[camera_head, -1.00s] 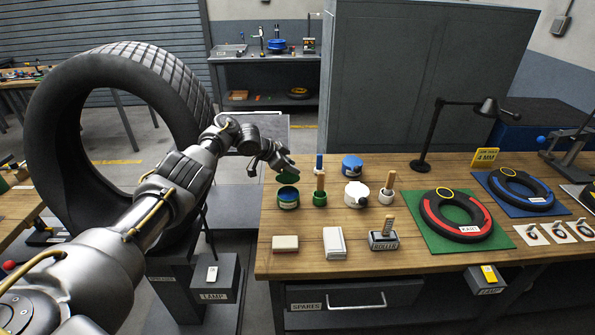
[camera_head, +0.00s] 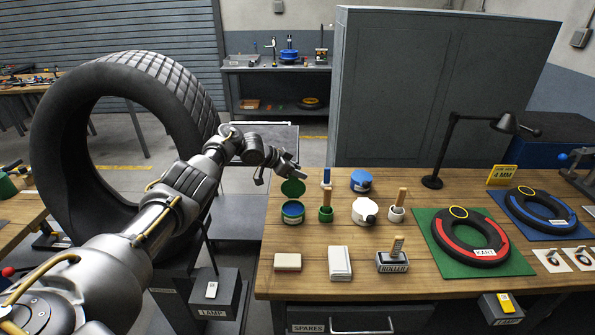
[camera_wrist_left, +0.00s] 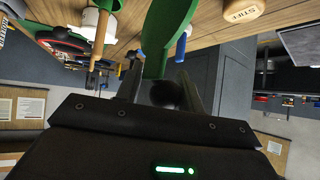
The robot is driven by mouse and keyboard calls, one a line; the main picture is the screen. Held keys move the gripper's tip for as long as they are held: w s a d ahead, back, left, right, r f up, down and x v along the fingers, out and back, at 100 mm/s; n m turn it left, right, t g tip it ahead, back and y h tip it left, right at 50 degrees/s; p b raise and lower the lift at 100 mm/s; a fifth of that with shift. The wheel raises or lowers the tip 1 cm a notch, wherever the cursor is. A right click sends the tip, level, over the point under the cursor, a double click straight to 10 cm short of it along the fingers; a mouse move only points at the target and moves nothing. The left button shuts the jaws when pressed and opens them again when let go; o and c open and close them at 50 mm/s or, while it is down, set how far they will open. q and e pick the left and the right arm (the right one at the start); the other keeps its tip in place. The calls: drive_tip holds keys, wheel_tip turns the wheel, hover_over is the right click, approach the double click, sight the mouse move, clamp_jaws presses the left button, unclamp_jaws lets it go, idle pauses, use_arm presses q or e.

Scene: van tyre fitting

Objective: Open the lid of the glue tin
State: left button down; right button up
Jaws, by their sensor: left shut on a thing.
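The green-and-blue tin (camera_head: 292,213) stands on the bench's left part; its label is too small to read. Its top is open and blue shows inside. Its green lid (camera_head: 293,187) stands raised at the tin's far side. My left gripper (camera_head: 287,171) is at the lid's upper edge, shut on it, above and behind the tin. In the left wrist view the green lid (camera_wrist_left: 168,28) reaches down between my fingers (camera_wrist_left: 160,78); the exact contact is dark. My right gripper is not in view.
An eraser-like block (camera_head: 288,262) lies in front. A big tyre (camera_head: 65,130) stands behind my left arm.

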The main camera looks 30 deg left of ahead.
use_arm(q)
drive_tip(key=shift+a+f, duration=0.15)
drive_tip(key=c, duration=1.3)
unclamp_jaws()
drive_tip(key=shift+o, duration=1)
drive_tip(key=shift+f, duration=0.1)
drive_tip(key=shift+w+a+f, duration=0.1)
drive_tip(key=shift+w, duration=0.05)
drive_tip(key=shift+s+r, duration=0.35)
drive_tip(key=shift+r, duration=0.15)
drive_tip(key=b+v, duration=0.1)
drive_tip(key=v, duration=0.8)
drive_tip(key=shift+s+a, duration=0.2)
drive_tip(key=shift+a, duration=0.25)
drive_tip(key=shift+r, duration=0.1)
